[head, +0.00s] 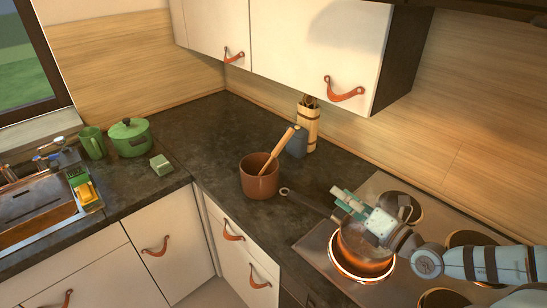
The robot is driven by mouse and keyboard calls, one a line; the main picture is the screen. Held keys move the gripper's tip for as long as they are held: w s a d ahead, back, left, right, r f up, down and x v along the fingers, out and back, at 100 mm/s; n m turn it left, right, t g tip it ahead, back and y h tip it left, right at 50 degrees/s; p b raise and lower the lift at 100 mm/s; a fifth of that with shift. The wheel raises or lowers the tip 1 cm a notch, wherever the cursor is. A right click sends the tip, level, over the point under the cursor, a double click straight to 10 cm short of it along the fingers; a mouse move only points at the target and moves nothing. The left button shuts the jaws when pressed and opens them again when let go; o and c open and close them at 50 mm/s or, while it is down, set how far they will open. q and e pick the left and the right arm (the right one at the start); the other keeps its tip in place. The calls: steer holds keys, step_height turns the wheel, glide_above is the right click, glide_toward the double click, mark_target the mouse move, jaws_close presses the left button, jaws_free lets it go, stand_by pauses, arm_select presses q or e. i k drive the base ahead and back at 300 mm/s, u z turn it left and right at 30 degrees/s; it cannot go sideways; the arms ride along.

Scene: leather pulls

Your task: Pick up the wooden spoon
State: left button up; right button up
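A light wooden handle (279,146), which looks like that of the wooden spoon, leans up and to the right out of a reddish-brown pot (259,181) on the dark counter. Its lower end is hidden inside the pot. My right gripper (343,202) is to the right of the pot, over the stove, apart from the spoon. Its teal and grey fingers are too small in the view to tell whether they are open or shut. My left gripper is not in view.
A dark blue container (296,143) and a wooden utensil holder (308,128) stand behind the pot. A green pot (130,139) and sink are left. White cupboards (320,45) hang above.

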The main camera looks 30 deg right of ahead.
mark_target(288, 135)
steer(key=z, duration=0.1)
steer(key=i, duration=1)
steer(key=u, duration=0.1)
